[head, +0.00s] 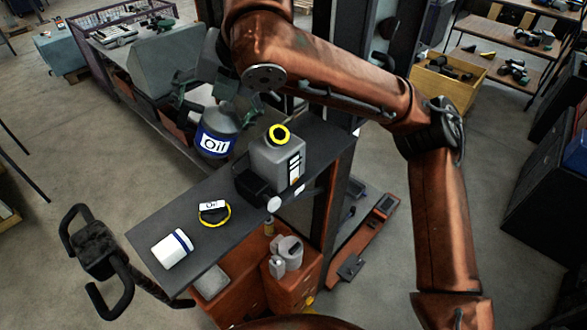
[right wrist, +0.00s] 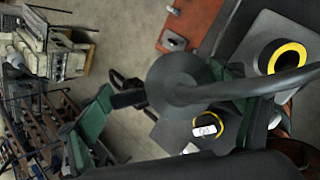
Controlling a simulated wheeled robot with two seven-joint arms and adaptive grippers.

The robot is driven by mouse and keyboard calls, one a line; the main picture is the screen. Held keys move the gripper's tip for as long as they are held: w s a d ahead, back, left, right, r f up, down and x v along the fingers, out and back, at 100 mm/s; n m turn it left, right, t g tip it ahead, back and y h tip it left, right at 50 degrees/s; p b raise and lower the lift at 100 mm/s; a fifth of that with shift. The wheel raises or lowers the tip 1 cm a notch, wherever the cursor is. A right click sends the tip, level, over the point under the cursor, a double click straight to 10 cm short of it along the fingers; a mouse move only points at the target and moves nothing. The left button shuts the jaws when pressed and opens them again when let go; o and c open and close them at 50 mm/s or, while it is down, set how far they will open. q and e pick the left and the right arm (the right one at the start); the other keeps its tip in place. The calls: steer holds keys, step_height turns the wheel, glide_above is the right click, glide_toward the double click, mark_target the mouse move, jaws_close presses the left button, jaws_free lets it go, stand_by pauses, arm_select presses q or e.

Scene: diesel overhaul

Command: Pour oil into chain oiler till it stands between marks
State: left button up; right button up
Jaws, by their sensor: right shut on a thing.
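The chain oiler (head: 268,163) is a grey box with a yellow-ringed opening (head: 279,134) on the dark shelf; the opening also shows in the right wrist view (right wrist: 287,58). Its white sight strip (head: 295,168) is too small to read. My right gripper (head: 200,97) is shut on the grey oil jug (head: 215,140), left of the oiler and roughly upright. In the right wrist view the jug (right wrist: 183,82) lies between green fingers, and its thin spout crosses in front of the oiler. No oil stream shows.
An orange cabinet (head: 245,283) with small containers stands below. A crate (head: 440,82) and tool shelves are at the back right.

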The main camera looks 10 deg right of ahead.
steer(key=shift+a+r, duration=0.1)
steer(key=shift+p, duration=0.55)
steer(key=shift+a, duration=0.1)
stand_by(0.3)
steer(key=shift+b, duration=0.3)
steer(key=shift+y, duration=0.3)
steer(key=shift+r+y, duration=0.1)
steer(key=shift+y, duration=0.4)
stand_by(1.0)
steer(key=shift+r+m+t+y, duration=0.4)
steer(key=shift+r+t+y, duration=0.1)
steer(key=shift+r+y, duration=0.25)
stand_by(4.1)
